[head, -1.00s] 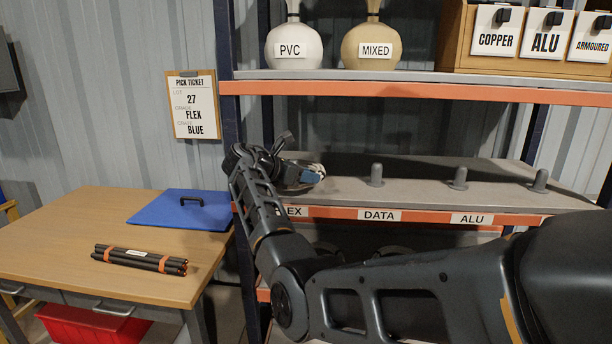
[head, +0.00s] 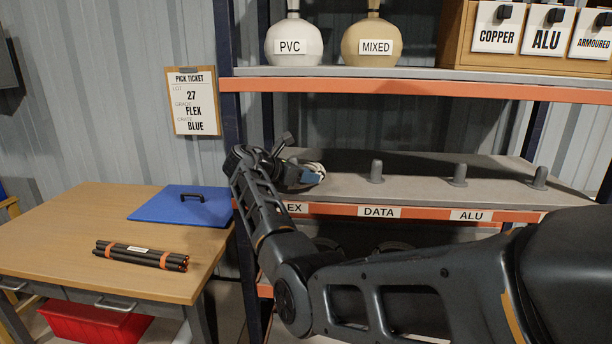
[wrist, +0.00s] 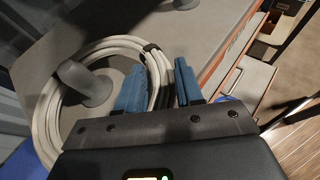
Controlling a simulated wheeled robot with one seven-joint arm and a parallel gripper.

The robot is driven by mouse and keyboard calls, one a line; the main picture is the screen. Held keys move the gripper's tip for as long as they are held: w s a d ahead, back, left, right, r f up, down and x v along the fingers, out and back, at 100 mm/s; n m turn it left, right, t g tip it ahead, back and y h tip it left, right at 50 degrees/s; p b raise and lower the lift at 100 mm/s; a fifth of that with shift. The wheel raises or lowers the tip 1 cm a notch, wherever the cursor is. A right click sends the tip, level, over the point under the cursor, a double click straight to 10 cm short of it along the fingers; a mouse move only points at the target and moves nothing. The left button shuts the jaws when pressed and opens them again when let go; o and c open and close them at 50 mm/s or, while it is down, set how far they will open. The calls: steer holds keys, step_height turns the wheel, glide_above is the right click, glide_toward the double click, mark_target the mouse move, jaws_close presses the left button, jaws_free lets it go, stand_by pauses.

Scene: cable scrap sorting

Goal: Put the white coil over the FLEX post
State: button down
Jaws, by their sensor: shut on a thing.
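The white coil (wrist: 52,115) forms a ring around the grey post (wrist: 88,85) in the wrist view; the post stands inside the loop, apart from the cable on most sides. A black tie wraps the coil near my fingers. My gripper (wrist: 160,88) has blue fingers and is shut on the coil's right side. In the head view, my gripper (head: 312,177) is at the left end of the shelf, above the partly hidden FLEX label (head: 294,208). Only a bit of white coil shows there; its post is hidden behind my arm. I cannot tell whether the coil touches the shelf.
A wooden table (head: 60,235) at left holds a blue lid (head: 165,207) and dark cable pieces (head: 140,255). An upper shelf (head: 400,86) hangs overhead.

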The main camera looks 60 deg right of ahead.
steer(key=c, duration=0.6)
jaws_free()
steer(key=shift+c, duration=0.2)
step_height(320, 180, up, 3)
steer(key=p, duration=0.3)
steer(key=shift+r, duration=2.05)
